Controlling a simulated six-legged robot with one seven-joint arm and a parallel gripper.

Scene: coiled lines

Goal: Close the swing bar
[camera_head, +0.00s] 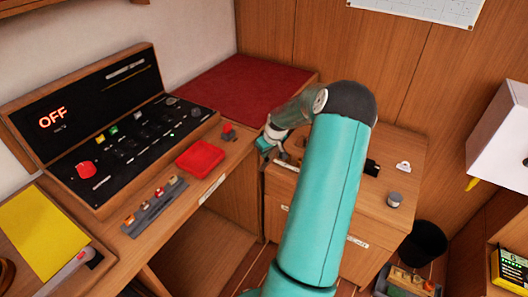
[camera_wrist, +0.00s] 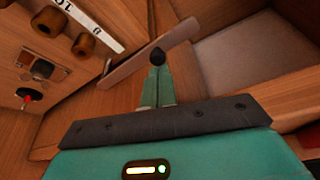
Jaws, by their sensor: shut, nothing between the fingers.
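A long, pale wooden bar (camera_wrist: 128,66), which looks like the swing bar, runs slantwise across the upper middle of the wrist view. My gripper (camera_wrist: 157,67) is shut and empty, with its narrow green fingers pointing at the bar. A dark round tip or knob overlaps the bar at the finger ends; I cannot tell whether they touch. In the head view my gripper (camera_head: 268,143) is at the left front of the wooden cabinet, partly hidden by my arm. I cannot make out the bar clearly there.
A white marked strip (camera_wrist: 92,25) with brown knobs and a red-tipped switch (camera_wrist: 27,97) lie left in the wrist view. In the head view, a console reading OFF (camera_head: 105,130) and a red box (camera_head: 200,158) stand left. A grey cylinder (camera_head: 394,199) sits on the cabinet.

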